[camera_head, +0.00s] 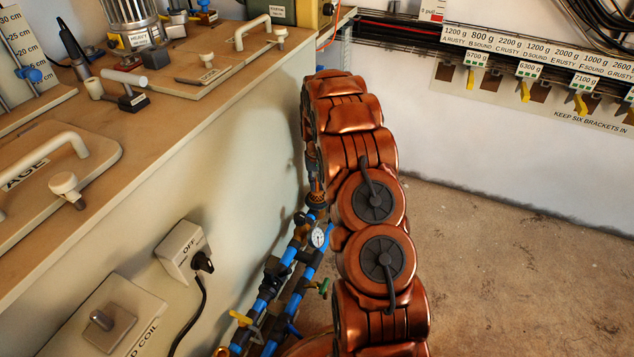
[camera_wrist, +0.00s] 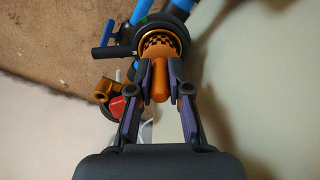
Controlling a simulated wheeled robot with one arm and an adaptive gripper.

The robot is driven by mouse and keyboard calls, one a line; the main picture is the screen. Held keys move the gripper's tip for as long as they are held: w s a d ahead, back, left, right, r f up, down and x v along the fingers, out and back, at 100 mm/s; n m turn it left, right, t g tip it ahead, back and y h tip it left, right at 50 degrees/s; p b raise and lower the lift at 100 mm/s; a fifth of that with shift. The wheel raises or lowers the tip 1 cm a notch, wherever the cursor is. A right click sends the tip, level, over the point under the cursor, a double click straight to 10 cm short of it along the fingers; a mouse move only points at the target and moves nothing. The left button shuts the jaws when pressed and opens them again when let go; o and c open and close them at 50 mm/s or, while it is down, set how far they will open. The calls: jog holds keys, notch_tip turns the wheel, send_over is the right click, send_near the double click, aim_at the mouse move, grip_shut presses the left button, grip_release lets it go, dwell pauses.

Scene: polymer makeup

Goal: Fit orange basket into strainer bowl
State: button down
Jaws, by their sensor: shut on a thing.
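In the wrist view, my gripper (camera_wrist: 160,80) is shut on the orange stem of the orange basket (camera_wrist: 158,45). The basket's round end has a dark checkered pattern and points away from my gripper. A dark round rim, which looks like the strainer bowl (camera_wrist: 184,38), surrounds the far end of the basket in the picture. I cannot tell whether the basket is inside the rim or in front of it. In the head view, my copper arm largely hides this place.
Blue pipes (camera_head: 277,280) with a gauge (camera_head: 317,237) and coloured valve handles run beside the bench's side wall. In the wrist view, a red part with an orange fitting (camera_wrist: 108,90) lies left of my gripper. Open floor (camera_head: 520,250) lies to the right.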

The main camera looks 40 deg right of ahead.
jog(key=shift+f, duration=1.1)
jog(key=c, duration=1)
grip_release()
jog(key=shift+r, duration=0.1)
notch_tip(320, 180, up, 12)
jog(key=shift+f, duration=0.1)
jog(key=shift+a, duration=0.1)
